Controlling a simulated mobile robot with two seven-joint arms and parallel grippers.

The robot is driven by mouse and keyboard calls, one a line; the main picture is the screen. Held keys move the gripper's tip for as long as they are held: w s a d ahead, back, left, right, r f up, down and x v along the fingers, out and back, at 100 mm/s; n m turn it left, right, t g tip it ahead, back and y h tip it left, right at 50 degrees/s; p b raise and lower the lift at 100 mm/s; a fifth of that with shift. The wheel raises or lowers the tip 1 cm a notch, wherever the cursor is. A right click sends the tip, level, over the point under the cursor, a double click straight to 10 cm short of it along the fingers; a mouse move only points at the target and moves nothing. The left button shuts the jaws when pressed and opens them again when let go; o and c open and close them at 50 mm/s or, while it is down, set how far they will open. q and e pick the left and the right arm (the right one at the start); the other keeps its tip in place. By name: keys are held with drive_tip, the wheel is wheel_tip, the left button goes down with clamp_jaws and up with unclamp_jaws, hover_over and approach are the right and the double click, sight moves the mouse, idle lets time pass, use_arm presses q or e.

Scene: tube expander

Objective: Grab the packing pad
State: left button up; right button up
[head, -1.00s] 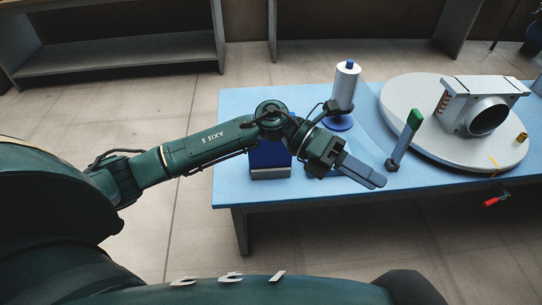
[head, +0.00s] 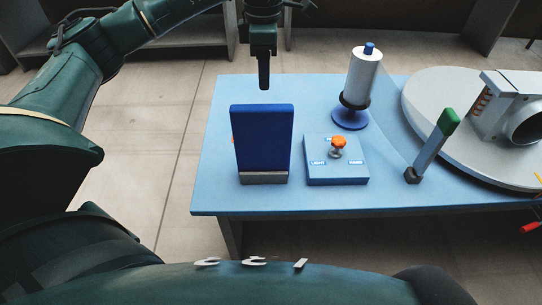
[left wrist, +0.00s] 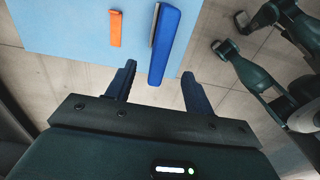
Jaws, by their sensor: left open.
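A dark blue slab (head: 262,135) with a grey foot (head: 263,177) stands upright at the left front of the light blue table. It also shows in the left wrist view (left wrist: 167,45). An orange piece (left wrist: 115,28) lies beside it in that view; in the head view only a sliver shows at the slab's left edge. I cannot tell for certain which of these is the packing pad. My left gripper (head: 264,82) points down, above and behind the slab, apart from it. In the wrist view its open fingers (left wrist: 159,68) frame the slab's near end. My right gripper is not in view.
Right of the slab sits a blue box (head: 336,170) with an orange knob (head: 338,141). Farther right are a white roll on a blue stand (head: 362,76), a green-tipped lever (head: 432,145) and a round grey turntable (head: 418,105) bearing a machine. The table (head: 215,175) is clear left of the slab.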

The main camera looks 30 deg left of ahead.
sight(262, 118)
use_arm(q)
wheel_tip(262, 118, down, 8)
drive_tip(key=shift+s+r, duration=0.1)
drive_tip(key=f, duration=0.4)
drive_tip(key=shift+s+a+f, duration=0.25)
drive_tip(key=shift+s+f, duration=0.05)
drive_tip(key=shift+s, duration=0.05)
drive_tip(key=shift+f, duration=0.5)
clamp_jaws()
